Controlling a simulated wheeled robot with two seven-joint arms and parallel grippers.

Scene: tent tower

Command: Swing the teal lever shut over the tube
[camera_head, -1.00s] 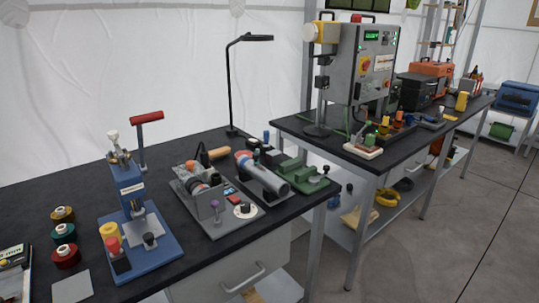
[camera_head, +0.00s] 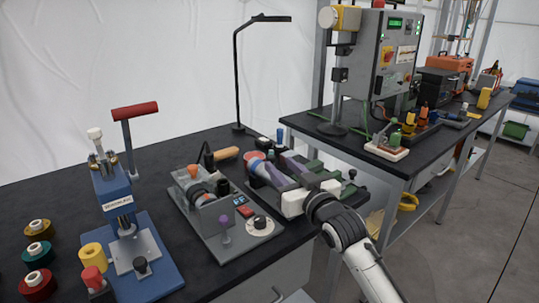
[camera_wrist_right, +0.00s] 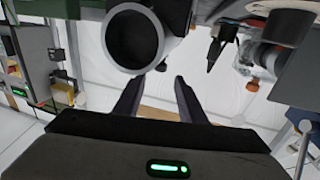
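The tube (camera_head: 259,168) lies in its fixture near the bench's right end, with a blue band and a reddish far end showing; my gripper hides most of it. In the right wrist view a dark, hollow round end (camera_wrist_right: 134,42), apparently the tube's, shows just above the fingers. A small teal upright piece (camera_head: 271,155) stands beside the tube's far end; I cannot tell surely that it is the lever. My right gripper (camera_head: 280,172) is over the tube fixture, fingers apart. Nothing shows clearly between its fingers (camera_wrist_right: 160,92). My left gripper is out of view.
A grey fixture (camera_head: 215,240) with a dial and purple knob stands close left of my gripper. A blue press (camera_head: 118,195) with a red handle is further left. Green blocks lie right of the gripper. A black lamp (camera_head: 238,85) rises behind. A second bench stands to the right.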

